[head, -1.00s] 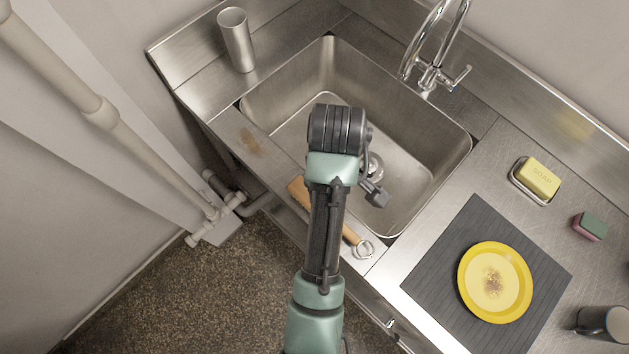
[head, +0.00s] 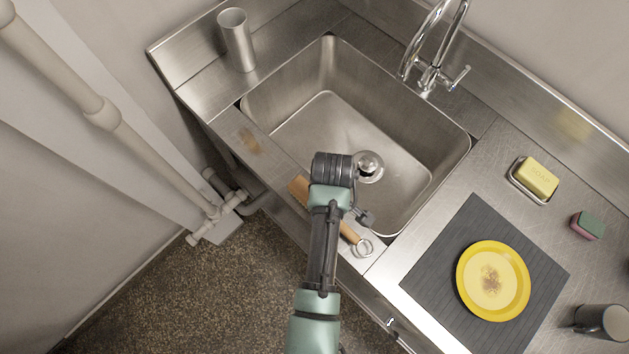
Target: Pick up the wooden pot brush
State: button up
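The wooden pot brush (head: 349,233) lies along the front edge of the sink counter. Its wooden block end shows to the left of my arm, and its handle with a metal ring shows to the right. My arm covers its middle. My gripper (head: 364,218) shows only in part, as a small dark piece beside my wrist, close over the brush handle. I cannot tell whether its fingers are open or shut, or whether they touch the brush.
The sink basin (head: 310,125) is empty, with a tap (head: 432,72) behind it. A metal cup (head: 236,40) stands at the back left. On the right are a dark mat (head: 429,278), a dirty yellow plate (head: 492,281), soap (head: 538,178), a sponge (head: 587,225) and a mug (head: 601,322).

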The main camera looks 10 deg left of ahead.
jog(key=shift+f, duration=0.4)
grip_shut()
notch_tip(320, 180, up, 10)
jog(key=shift+r+b, duration=0.1)
jog(key=shift+b, duration=0.55)
jog(key=c, duration=0.8)
grip_release()
grip_shut()
